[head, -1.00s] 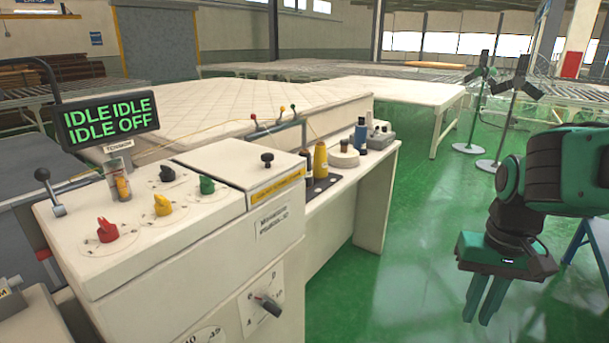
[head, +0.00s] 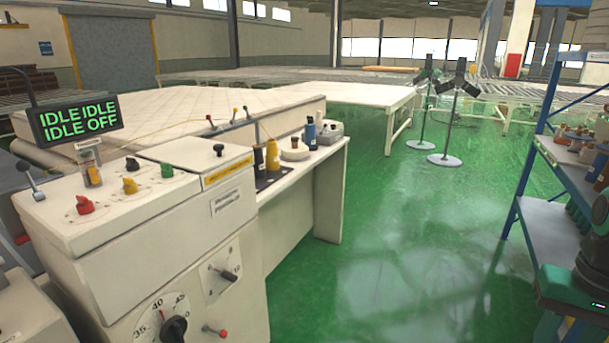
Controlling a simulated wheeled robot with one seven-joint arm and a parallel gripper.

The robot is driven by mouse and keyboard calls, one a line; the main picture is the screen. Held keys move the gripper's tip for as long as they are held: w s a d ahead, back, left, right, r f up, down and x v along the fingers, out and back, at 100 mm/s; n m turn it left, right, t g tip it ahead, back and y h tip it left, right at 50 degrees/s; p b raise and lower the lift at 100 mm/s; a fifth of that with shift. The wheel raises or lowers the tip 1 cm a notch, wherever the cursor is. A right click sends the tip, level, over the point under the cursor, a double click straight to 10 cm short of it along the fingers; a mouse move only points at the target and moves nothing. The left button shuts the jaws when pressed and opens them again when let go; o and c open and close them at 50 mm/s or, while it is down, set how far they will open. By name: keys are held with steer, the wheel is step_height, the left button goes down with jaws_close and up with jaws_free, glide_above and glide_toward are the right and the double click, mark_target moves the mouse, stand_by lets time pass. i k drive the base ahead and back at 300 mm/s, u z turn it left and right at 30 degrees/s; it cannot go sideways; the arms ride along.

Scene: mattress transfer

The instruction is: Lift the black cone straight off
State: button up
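The black cone (head: 258,158) stands upright on the white side bench behind the control cabinet. It is just left of a yellow cone (head: 272,155), and the two overlap slightly in view. My gripper (head: 563,332) is at the bottom right corner, far from the cone, with the floor aisle between them. The fingertips are cut off by the picture's lower edge.
The cabinet (head: 215,185) with knobs and levers is in front. A blue shelf rack (head: 569,165) stands at right. The green floor (head: 400,230) between is clear.

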mark_target(260, 173)
steer(key=z, duration=0.1)
steer(key=k, duration=0.35)
steer(key=z, duration=0.45)
steer(key=i, duration=1.1)
steer(key=u, duration=0.4)
steer(key=i, duration=1.2)
steer(key=u, duration=1)
steer(key=i, duration=0.85)
steer(key=u, duration=0.35)
